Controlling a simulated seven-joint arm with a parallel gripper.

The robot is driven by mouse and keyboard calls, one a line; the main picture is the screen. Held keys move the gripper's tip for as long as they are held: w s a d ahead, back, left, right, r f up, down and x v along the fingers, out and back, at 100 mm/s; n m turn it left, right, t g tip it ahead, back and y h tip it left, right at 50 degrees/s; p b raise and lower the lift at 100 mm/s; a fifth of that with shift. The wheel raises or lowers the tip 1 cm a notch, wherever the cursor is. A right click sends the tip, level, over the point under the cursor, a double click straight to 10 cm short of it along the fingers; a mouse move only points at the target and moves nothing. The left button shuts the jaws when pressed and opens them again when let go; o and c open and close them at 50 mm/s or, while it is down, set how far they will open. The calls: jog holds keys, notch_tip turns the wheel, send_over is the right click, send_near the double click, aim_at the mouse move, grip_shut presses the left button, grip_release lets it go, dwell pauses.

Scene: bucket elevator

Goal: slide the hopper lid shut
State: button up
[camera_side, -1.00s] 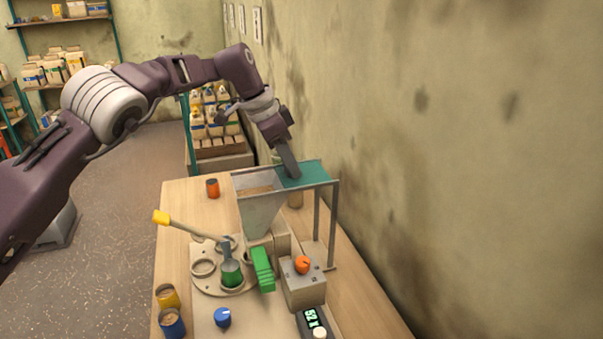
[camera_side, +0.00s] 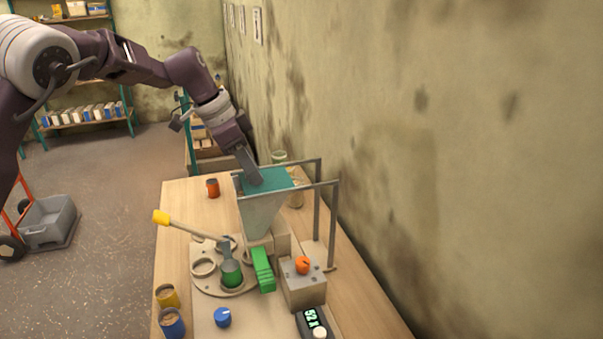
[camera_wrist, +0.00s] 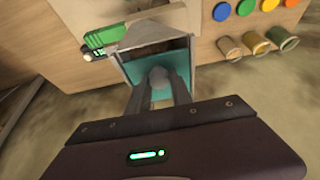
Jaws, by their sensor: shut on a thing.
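The hopper (camera_side: 262,215) is a grey funnel on the bench. The teal lid (camera_side: 279,177) lies across its top in the side view, with no contents showing there. In the wrist view the teal lid (camera_wrist: 126,70) fills most of the hopper mouth, and a dark brown strip (camera_wrist: 150,50) shows beyond its edge; I cannot tell whether this is an open gap. My gripper (camera_side: 254,182) is over the lid, its fingers (camera_wrist: 159,86) shut on a grey knob (camera_wrist: 158,75) on the lid.
The rail frame (camera_side: 333,215) to the right of the hopper is empty. In front stand a round turntable (camera_side: 205,268) with a yellow-ended lever (camera_side: 162,217), a green spout (camera_side: 263,270) and a box with an orange knob (camera_side: 302,264). Several cups stand on the bench.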

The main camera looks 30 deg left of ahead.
jog(key=shift+s+a, duration=0.7)
jog(key=shift+a, duration=0.05)
jog(key=shift+d, duration=0.1)
jog(key=o, duration=1)
jog(key=shift+c, duration=0.2)
jog(key=v, duration=0.6)
notch_tip(320, 180, up, 6)
